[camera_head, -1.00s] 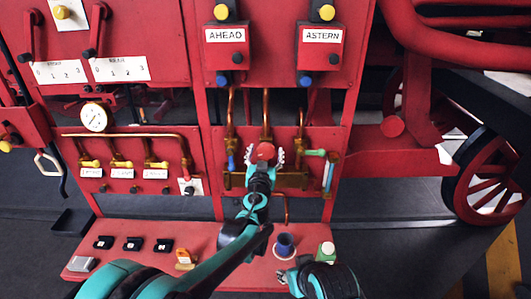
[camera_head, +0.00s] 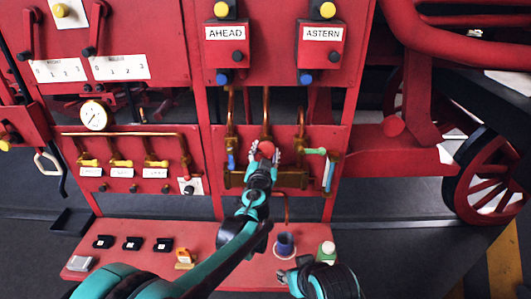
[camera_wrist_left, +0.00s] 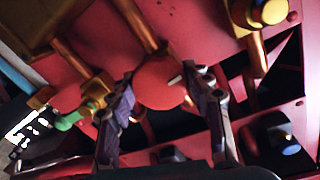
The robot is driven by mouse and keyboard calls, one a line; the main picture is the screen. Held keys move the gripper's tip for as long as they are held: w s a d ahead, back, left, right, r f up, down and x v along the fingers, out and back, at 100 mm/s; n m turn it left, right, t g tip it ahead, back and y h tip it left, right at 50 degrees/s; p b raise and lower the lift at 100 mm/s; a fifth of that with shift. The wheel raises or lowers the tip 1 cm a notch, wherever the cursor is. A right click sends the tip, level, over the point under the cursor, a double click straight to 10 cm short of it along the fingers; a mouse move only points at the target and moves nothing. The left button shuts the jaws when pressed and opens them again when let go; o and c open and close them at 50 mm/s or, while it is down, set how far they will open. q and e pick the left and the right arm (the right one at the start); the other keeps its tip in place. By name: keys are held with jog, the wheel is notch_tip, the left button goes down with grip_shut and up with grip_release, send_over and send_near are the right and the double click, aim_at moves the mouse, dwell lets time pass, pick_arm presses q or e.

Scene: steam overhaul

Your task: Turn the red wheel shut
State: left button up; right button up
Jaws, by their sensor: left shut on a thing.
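The red wheel (camera_head: 267,149) is a small round red knob on the brass pipework of the red panel, below the middle copper pipe. My left gripper (camera_head: 265,155) is at it, with one finger on each side, shut on it. In the left wrist view the wheel (camera_wrist_left: 160,83) shows as a red disc between the two dark fingers (camera_wrist_left: 163,100). The gripper hides the lower part of the wheel's mount. My right gripper (camera_head: 287,278) is low over the front of the red shelf; its jaw opening is not clear.
A blue cup (camera_head: 284,245) and a white-green bottle (camera_head: 326,252) stand on the red shelf (camera_head: 215,262). Glass-like gauge tubes and a green handle (camera_head: 315,151) flank the wheel. AHEAD (camera_head: 226,33) and ASTERN (camera_head: 322,33) boxes are above.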

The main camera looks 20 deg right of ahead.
pick_arm(q)
jog(key=m, duration=0.4)
jog(key=shift+b, duration=0.35)
jog(key=m+y, duration=0.1)
jog(key=m, duration=0.4)
jog(key=shift+b, duration=0.3)
jog(key=m, duration=0.4)
jog(key=shift+r+m+y, duration=0.1)
jog(key=shift+m+y, duration=0.2)
jog(key=shift+y, duration=0.1)
jog(key=m+b, duration=0.1)
jog(key=m, duration=0.3)
jog(key=shift+m, duration=0.3)
jog(key=o, duration=1.2)
jog(key=shift+c, duration=0.2)
jog(key=shift+s, duration=0.1)
